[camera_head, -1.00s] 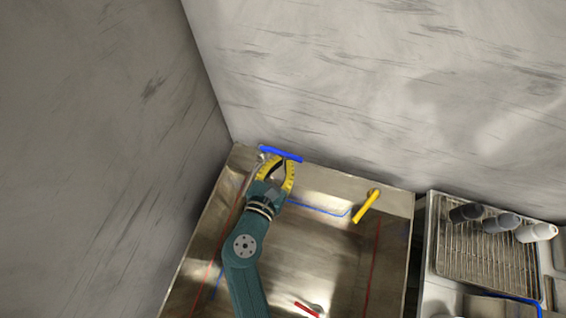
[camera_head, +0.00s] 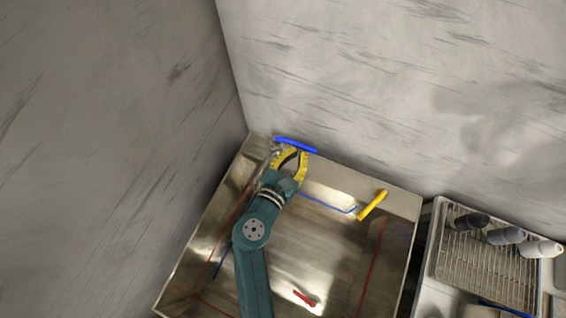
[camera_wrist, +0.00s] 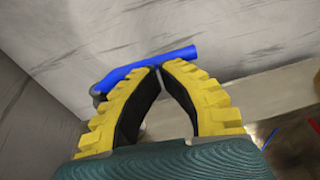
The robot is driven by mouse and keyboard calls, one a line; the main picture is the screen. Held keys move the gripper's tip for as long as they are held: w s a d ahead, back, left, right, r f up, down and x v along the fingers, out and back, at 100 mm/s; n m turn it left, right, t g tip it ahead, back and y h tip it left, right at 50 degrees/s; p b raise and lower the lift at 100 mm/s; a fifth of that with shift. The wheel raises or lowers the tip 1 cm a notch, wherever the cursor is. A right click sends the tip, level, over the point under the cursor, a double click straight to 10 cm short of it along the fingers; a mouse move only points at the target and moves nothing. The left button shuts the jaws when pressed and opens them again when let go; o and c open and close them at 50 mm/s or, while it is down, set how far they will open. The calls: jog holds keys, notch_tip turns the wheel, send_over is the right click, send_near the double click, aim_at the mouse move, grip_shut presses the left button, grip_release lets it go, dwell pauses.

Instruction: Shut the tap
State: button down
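A blue bar handle (camera_head: 296,144) sits at the back left corner of the metal sink (camera_head: 335,240), by the wall. It also shows in the wrist view (camera_wrist: 126,76), slanting up to the right, with a grey metal fitting at its left end. My gripper (camera_head: 298,152) has yellow ridged fingers with black inner pads. In the wrist view its fingertips (camera_wrist: 159,68) come together, with a gap only nearer the palm. The tips overlap the bar's lower edge in that view. I cannot tell whether they touch it. A yellow bar (camera_head: 372,205) stands at the sink's back right.
A red bar (camera_head: 304,298) shows low in the sink. A wire rack (camera_head: 480,268) with several bottles stands to the right of the sink. Walls close off the left and back. The sink's middle, right of my arm, is open.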

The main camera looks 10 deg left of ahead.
jog(key=p+v, duration=0.2)
jog(key=v, duration=1.1)
jog(key=shift+d, duration=0.35)
jog(key=shift+s+f, duration=0.1)
